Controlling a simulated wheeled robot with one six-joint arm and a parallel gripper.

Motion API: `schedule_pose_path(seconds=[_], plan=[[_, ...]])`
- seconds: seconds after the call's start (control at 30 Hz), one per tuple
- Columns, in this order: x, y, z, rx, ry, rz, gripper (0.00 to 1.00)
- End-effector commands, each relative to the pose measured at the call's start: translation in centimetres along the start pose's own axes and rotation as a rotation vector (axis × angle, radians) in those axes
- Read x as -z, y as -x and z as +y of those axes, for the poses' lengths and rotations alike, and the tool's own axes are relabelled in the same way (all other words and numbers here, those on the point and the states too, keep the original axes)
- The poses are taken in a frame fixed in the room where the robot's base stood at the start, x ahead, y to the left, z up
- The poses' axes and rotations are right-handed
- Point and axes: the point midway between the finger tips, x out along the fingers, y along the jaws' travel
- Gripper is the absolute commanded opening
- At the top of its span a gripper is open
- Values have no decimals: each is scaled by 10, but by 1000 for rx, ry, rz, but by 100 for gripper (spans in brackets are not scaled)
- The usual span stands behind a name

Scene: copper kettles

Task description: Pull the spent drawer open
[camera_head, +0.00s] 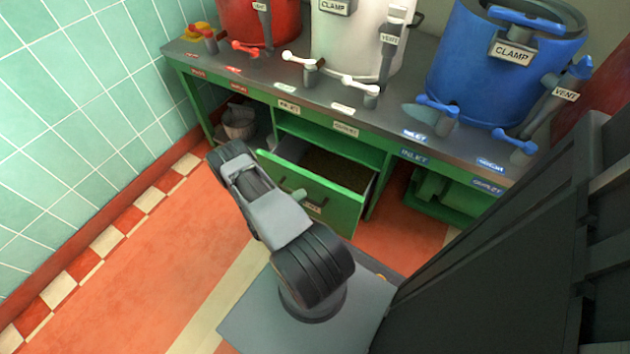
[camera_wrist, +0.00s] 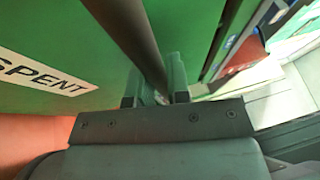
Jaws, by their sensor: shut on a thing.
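The green spent drawer (camera_head: 336,206) stands pulled out from the green bench in the head view, with its open inside showing brown contents. Its front with the white SPENT label (camera_wrist: 42,78) fills the left of the wrist view. A dark bar handle (camera_wrist: 128,38) runs down the drawer front. My gripper (camera_wrist: 158,88) is shut on this handle, with one finger on each side of it. In the head view my arm hides part of the drawer front, and the fingertips are hard to make out there.
Red, white and blue kettles, the blue one (camera_head: 497,62) at right, stand on the bench top (camera_head: 320,105) with taps along its front. A bucket (camera_head: 239,122) sits on the shelf at left. The red floor (camera_head: 170,270) is clear at left.

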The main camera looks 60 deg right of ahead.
Motion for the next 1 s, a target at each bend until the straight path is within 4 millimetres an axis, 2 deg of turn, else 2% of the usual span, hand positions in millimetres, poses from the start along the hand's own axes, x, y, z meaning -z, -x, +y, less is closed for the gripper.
schedule_pose_path(seconds=[0.03, 0.1, 0.2, 0.57, 0.6, 0.8, 1.0], plan=[[1, 12, -2, -2, -1, -15, 0], [6, 23, -4, -2, -2, -13, 0], [11, 32, -6, -2, -3, -10, 0], [13, 35, -7, -1, -5, -4, 0], [13, 35, -7, -1, -5, -4, 20], [14, 34, -7, 1, -3, -1, 39], [15, 34, -7, 1, -2, 0, 41]])
